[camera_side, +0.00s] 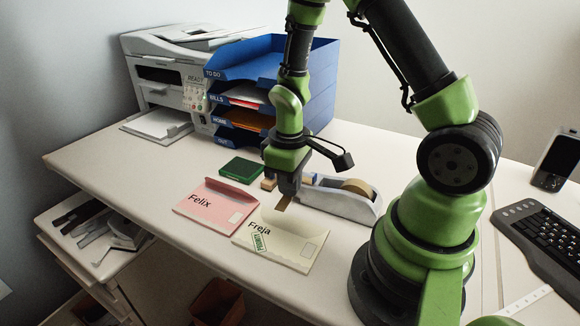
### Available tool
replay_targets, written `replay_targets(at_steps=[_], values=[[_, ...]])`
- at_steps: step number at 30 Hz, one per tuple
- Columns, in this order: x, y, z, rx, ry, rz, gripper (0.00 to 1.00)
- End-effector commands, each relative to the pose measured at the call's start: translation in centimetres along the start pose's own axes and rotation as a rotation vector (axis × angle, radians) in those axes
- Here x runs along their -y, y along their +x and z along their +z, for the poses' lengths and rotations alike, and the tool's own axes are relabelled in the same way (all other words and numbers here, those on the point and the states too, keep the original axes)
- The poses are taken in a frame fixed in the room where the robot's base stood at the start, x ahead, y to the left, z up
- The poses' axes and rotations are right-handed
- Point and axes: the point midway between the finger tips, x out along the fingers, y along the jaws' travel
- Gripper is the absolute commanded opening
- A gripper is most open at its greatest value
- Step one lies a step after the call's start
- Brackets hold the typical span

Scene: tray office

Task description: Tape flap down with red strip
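My gripper (286,195) points down above the cream envelope's far edge. It appears shut on a small brown strip (283,204), which hangs below the fingertips; whether the strip touches the envelope I cannot tell. A grey tape dispenser (338,201) with a brown roll stands just right of my gripper. I see no clearly red strip.
A green pad (241,167) and small wooden blocks (268,184) lie behind the envelopes. A blue tray stack (321,88) and a white printer (168,80) stand at the back. A keyboard (548,240) is at right. The desk's front left is clear.

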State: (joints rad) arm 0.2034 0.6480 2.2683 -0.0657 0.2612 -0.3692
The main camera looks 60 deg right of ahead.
Motion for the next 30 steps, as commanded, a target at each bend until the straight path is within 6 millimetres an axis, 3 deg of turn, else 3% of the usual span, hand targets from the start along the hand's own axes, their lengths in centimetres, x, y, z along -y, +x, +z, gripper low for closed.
replay_targets(at_steps=[8, 21, 30], values=[[0.4, 1.0, 0.2, 0.002, 0.066, -0.001, 0.00], [0.3, 5.2, 0.2, 0.003, 0.063, -0.001, 0.00], [0.3, 6.5, 0.2, 0.001, 0.063, -0.001, 0.00]])
